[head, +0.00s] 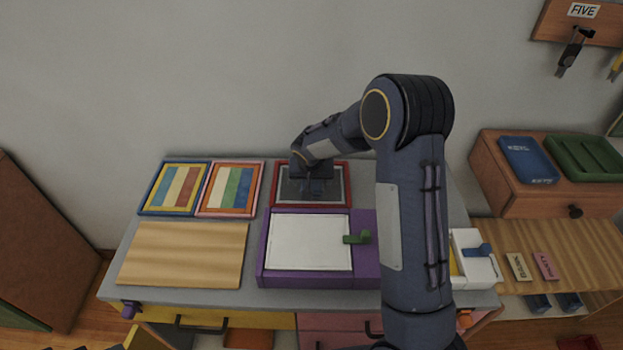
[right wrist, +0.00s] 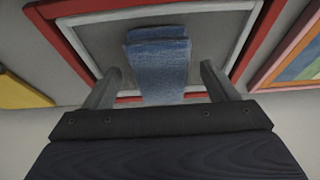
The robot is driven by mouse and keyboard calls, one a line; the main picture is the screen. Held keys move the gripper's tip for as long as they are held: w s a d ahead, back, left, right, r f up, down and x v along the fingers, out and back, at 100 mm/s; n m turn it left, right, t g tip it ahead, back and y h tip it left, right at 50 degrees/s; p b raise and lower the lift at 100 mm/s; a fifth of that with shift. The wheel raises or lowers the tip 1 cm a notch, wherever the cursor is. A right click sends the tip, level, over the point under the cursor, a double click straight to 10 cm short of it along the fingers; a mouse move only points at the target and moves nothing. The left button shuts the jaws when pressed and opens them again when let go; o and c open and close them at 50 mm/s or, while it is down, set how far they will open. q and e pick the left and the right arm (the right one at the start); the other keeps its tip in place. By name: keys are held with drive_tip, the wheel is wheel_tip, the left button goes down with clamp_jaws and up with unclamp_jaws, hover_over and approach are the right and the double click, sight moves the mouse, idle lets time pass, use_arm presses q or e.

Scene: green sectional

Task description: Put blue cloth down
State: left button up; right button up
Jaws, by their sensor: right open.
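The blue cloth (right wrist: 158,60) is a folded strip in the right wrist view. It lies against the grey panel (right wrist: 222,32) with a white inner border and red frame. My right gripper (right wrist: 161,75) is open, with one finger on each side of the cloth and a gap to each. In the head view my right gripper (head: 318,188) is over the red-framed panel (head: 345,180) at the back of the table, and it largely hides the cloth. My left gripper is not in view.
Two framed striped panels (head: 230,189) lie left of the red frame. In front are a wooden board (head: 183,254) and a purple box (head: 308,281) with a white top and green latch. My right arm covers the table's right part. A drawer unit (head: 530,200) stands at right.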

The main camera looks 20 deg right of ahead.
drive_tip(key=shift+r, duration=0.1)
drive_tip(key=shift+r+p, duration=0.25)
drive_tip(key=shift+p, duration=0.05)
drive_tip(key=v, duration=1.1)
drive_tip(key=s+a+r+n+y, duration=0.1)
drive_tip(key=s+r+y, duration=0.1)
drive_tip(key=s, duration=0.8)
drive_tip(key=s+a+r+n+t+y, duration=0.1)
drive_tip(key=s+a+r+y, duration=0.1)
drive_tip(key=s, duration=0.8)
drive_tip(key=s+a+r+n+y, duration=0.1)
drive_tip(key=s+a+r, duration=0.1)
drive_tip(key=s, duration=0.8)
drive_tip(key=shift+r+n+y, duration=0.3)
drive_tip(key=shift+r+y, duration=0.1)
drive_tip(key=shift+r, duration=0.1)
drive_tip(key=shift+a, duration=0.1)
